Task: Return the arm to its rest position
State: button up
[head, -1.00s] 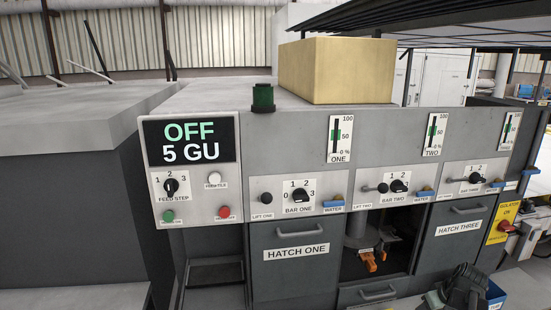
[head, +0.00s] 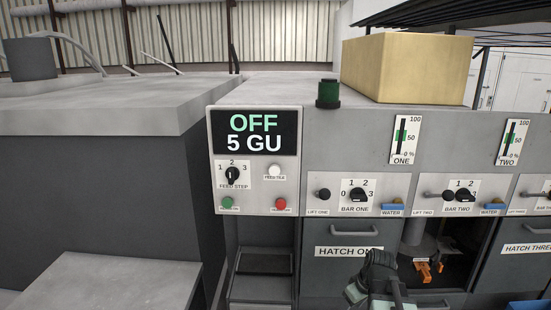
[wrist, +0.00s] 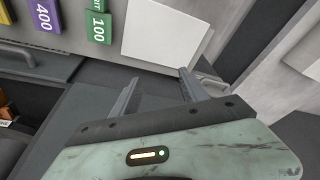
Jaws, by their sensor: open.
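My gripper (head: 378,275) shows from behind at the lower right of the head view, in front of the hatch one door. In the wrist view my gripper (wrist: 158,92) has its two fingers spread apart with nothing between them. Beyond the fingers are a blank white plate (wrist: 165,35) and a grey surface. The fingers appear apart from both. In the head view the arm's lower part is cut off by the bottom edge.
The machine has a control panel (head: 255,160) reading OFF and 5 GU. Hatch one (head: 345,275) is shut. An open bay (head: 445,260) holds orange parts. A grey block (head: 100,280) stands at lower left. Purple and green tags (wrist: 98,27) show in the wrist view.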

jog(key=s+a+m+g+h, duration=0.1)
jog(key=s+a+m+g, duration=0.1)
jog(key=s+a+m, duration=0.3)
jog(key=s+a, duration=0.1)
jog(key=a, duration=0.3)
jog(key=shift+s+a+f+g+h, duration=0.25)
jog(key=shift+s+f+g+h, duration=0.05)
jog(key=shift+s+f, duration=0.1)
jog(key=shift+d, duration=0.1)
dwell(0.3)
